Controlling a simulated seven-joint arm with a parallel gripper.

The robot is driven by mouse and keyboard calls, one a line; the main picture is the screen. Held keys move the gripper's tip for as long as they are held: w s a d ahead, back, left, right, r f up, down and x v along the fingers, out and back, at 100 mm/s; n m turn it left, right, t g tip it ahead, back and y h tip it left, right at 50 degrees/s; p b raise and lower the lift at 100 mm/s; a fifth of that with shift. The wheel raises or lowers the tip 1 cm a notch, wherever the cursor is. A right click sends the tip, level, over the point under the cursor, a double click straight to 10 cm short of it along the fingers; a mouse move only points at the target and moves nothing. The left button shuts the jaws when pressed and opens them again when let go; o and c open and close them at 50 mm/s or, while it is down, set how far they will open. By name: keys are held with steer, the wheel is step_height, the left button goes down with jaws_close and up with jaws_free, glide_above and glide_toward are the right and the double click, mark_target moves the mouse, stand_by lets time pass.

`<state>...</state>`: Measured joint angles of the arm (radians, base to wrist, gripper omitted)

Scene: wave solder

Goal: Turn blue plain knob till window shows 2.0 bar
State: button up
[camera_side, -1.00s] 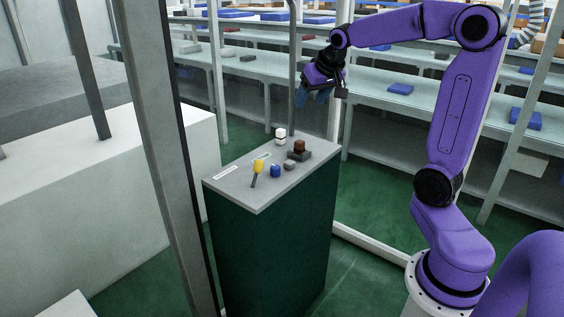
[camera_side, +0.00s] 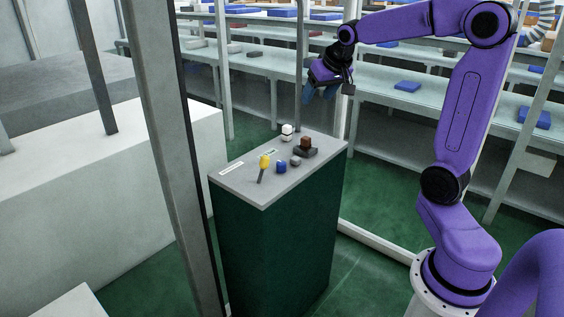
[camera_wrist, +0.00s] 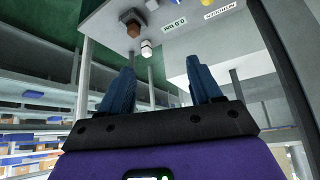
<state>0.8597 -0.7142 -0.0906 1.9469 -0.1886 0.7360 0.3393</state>
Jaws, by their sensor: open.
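The blue knob (camera_side: 281,167) stands on the grey sloped top of a dark green cabinet (camera_side: 275,235), between a yellow lever-like part and a small grey knob. The window (camera_side: 269,154) is a small pale strip behind the yellow part. In the wrist view the window (camera_wrist: 174,24) is upside down and seems to read 0.0 bar. My gripper (camera_side: 318,95) hangs above and behind the cabinet, well apart from the knob. Its two blue fingers (camera_wrist: 160,82) are spread and empty.
A yellow part (camera_side: 264,162), a grey knob (camera_side: 295,161), a brown block on a dark base (camera_side: 305,145) and a white knob (camera_side: 287,131) share the panel. A thin grey post (camera_side: 301,80) rises behind it. A thick grey post (camera_side: 165,150) stands left of the cabinet.

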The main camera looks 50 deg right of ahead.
steer(key=shift+w, duration=0.1)
steer(key=shift+c, duration=0.4)
steer(key=n+g+y, duration=0.2)
steer(key=n+g, duration=0.4)
steer(key=n, duration=0.7)
glide_above(281, 162)
step_height(281, 162, down, 8)
step_height(281, 162, down, 17)
steer(key=shift+f, duration=0.2)
steer(key=c, duration=1)
